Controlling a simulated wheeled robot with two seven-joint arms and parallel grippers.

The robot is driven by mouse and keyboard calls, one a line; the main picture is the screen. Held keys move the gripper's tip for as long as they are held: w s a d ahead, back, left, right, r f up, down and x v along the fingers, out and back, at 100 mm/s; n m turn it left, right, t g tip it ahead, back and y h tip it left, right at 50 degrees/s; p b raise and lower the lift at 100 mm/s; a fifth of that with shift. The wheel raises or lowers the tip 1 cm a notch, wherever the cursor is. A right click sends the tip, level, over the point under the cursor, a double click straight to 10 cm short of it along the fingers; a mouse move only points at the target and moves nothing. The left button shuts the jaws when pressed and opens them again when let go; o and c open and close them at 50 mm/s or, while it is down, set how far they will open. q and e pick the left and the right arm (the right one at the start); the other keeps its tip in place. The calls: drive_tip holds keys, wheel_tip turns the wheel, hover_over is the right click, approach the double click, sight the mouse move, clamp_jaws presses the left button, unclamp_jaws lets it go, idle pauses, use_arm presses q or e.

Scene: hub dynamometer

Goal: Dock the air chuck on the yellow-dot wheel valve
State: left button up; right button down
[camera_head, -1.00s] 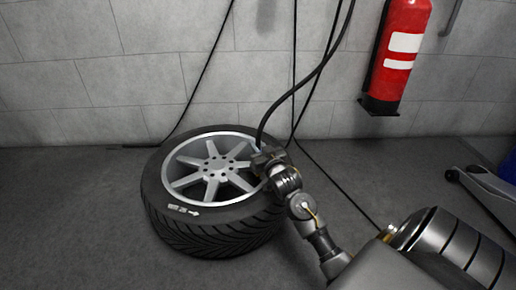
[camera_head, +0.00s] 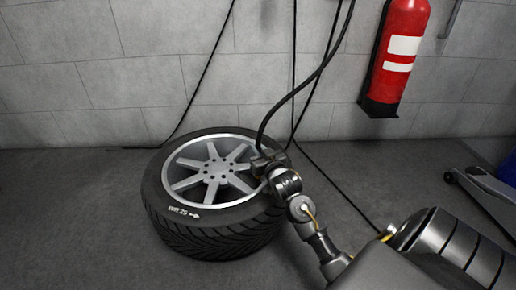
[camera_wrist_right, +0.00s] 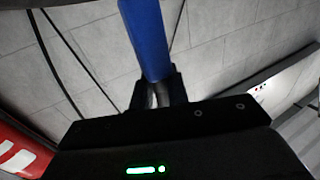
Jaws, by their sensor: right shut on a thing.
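A wheel with a black tyre (camera_head: 215,240) and a silver multi-spoke rim (camera_head: 215,168) lies flat on the floor in the head view. My right gripper (camera_head: 264,161) is at the right side of the rim, over the tyre's inner edge. In the right wrist view it is shut on a blue cylindrical piece (camera_wrist_right: 147,36), which I take to be the air chuck. A black hose (camera_head: 282,97) rises from the gripper. The valve and any yellow dot are not visible; I cannot tell whether the chuck touches a valve. My left gripper is not in view.
A red fire extinguisher (camera_head: 398,50) hangs on the grey block wall (camera_head: 120,85) at the right. Black cables hang down the wall behind the wheel. A grey metal frame with a blue part (camera_head: 490,185) stands at the far right. The floor (camera_head: 75,215) left of the wheel is clear.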

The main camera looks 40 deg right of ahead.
drive_tip(key=shift+r+p, duration=0.1)
drive_tip(key=shift+p, duration=0.25)
idle(0.6)
drive_tip(key=shift+p, duration=0.3)
idle(0.4)
drive_tip(key=shift+r+p, duration=0.65)
drive_tip(key=shift+p, duration=0.45)
drive_tip(key=shift+p, duration=0.3)
idle(0.5)
drive_tip(key=shift+p, duration=0.3)
